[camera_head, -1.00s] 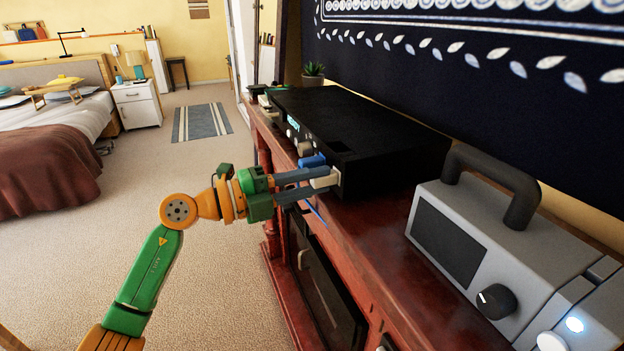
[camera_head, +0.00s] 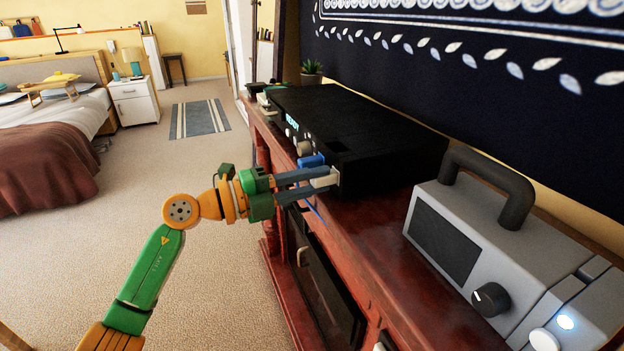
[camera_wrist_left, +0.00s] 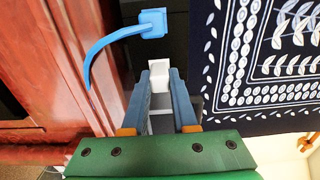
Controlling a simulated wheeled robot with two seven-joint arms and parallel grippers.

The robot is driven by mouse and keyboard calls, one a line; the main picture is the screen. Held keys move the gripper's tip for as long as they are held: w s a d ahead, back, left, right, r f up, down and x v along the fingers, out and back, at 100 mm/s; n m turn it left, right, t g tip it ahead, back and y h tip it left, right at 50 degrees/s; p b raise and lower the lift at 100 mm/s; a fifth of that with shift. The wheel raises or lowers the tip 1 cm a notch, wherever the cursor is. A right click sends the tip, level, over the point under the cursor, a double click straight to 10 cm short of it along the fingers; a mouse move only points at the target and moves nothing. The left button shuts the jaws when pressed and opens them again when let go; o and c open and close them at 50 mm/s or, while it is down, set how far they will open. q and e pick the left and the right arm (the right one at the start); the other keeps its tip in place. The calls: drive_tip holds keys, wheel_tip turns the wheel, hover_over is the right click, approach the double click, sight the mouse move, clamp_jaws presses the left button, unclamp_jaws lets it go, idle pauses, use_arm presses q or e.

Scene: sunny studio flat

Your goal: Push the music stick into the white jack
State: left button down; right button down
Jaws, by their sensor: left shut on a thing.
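My left gripper (camera_head: 324,178) is shut on the music stick (camera_head: 322,182), a small pale block between its fingertips at the front of the black audio unit (camera_head: 362,135). In the left wrist view the stick (camera_wrist_left: 159,78) is white, between the two blue-grey fingers. A small white patch, seemingly the white jack (camera_head: 335,171), shows just beyond the fingertips on the unit's front. Fingers and stick hide most of it, so I cannot tell how far the stick is in. My right gripper is not in view.
A blue plug (camera_head: 311,161) with a blue cable sits close beside the fingers; it also shows in the left wrist view (camera_wrist_left: 153,22). A grey device with a handle (camera_head: 447,239) stands to the right on the red-brown cabinet (camera_head: 368,236). Open carpet lies left.

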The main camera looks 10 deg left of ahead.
use_arm(q)
drive_tip(key=c, duration=0.7)
unclamp_jaws()
drive_tip(key=shift+d, duration=0.1)
drive_tip(key=shift+o, duration=0.4)
drive_tip(key=shift+w+d, duration=0.1)
drive_tip(key=o, duration=0.5)
